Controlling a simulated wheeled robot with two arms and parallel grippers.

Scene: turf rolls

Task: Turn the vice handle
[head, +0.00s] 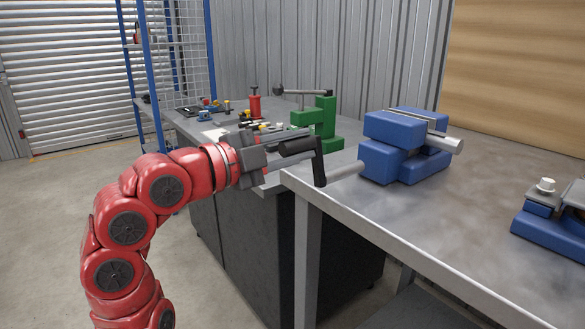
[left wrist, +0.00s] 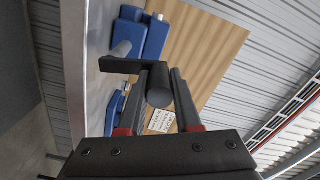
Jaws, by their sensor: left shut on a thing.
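The blue vice (head: 385,160) is on the right-hand metal workbench, near its left end. A pale round shaft (head: 345,171) sticks out from it toward my arm and bears a black crank handle (head: 319,166). My left gripper (head: 300,151) is shut on the handle's black grip, just past the bench edge. In the left wrist view the round grip (left wrist: 159,88) lies between my two fingers (left wrist: 161,78), with the shaft and blue vice beyond. My right gripper is not in view.
A second blue vice (head: 548,232) is at the right on the same workbench (head: 450,235). A green vice (head: 326,118), a red tool (head: 254,103) and small parts are on the bench behind. A blue-framed mesh rack (head: 185,50) stands behind. The floor (head: 50,200) at left is clear.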

